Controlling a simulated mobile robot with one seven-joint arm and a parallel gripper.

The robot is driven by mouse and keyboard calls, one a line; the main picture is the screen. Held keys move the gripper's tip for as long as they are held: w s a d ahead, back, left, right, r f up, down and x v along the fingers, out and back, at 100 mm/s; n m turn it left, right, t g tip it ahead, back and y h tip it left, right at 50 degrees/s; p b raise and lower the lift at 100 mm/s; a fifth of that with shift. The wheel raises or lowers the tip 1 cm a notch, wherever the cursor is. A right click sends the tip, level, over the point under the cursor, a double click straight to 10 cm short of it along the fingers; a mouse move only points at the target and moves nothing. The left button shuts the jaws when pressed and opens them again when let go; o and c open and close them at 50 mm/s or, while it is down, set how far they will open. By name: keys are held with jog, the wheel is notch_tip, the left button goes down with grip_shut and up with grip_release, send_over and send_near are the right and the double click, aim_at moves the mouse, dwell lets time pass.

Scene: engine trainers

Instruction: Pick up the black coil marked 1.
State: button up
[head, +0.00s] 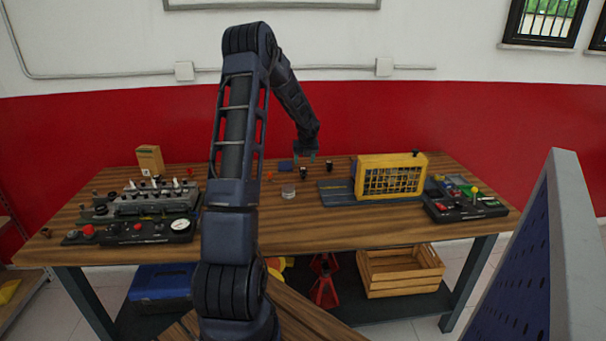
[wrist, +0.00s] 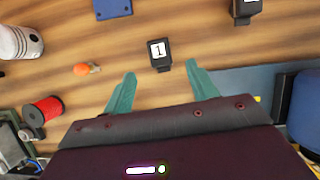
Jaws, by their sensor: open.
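The black coil marked 1 (wrist: 160,54) stands on the wooden table, with a white label showing a black 1. In the wrist view it is just beyond my gripper (wrist: 160,74), roughly centred between the two teal fingertips. The fingers are spread apart and nothing is between them. In the head view, my gripper (head: 305,157) hangs above the small black coil (head: 303,172); its label is too small to read there. I cannot tell the exact height gap.
A second black coil (wrist: 246,8) stands to the upper right. The yellow-framed unit (head: 390,176) on a blue base is to the right. Wood around the coil is clear.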

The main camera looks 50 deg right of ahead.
aim_at(303, 169)
jog(key=x, duration=0.9)
jog(key=shift+f, duration=0.4)
jog(key=c, duration=1.1)
jog(key=shift+c, duration=0.2)
jog(key=shift+r, duration=0.15)
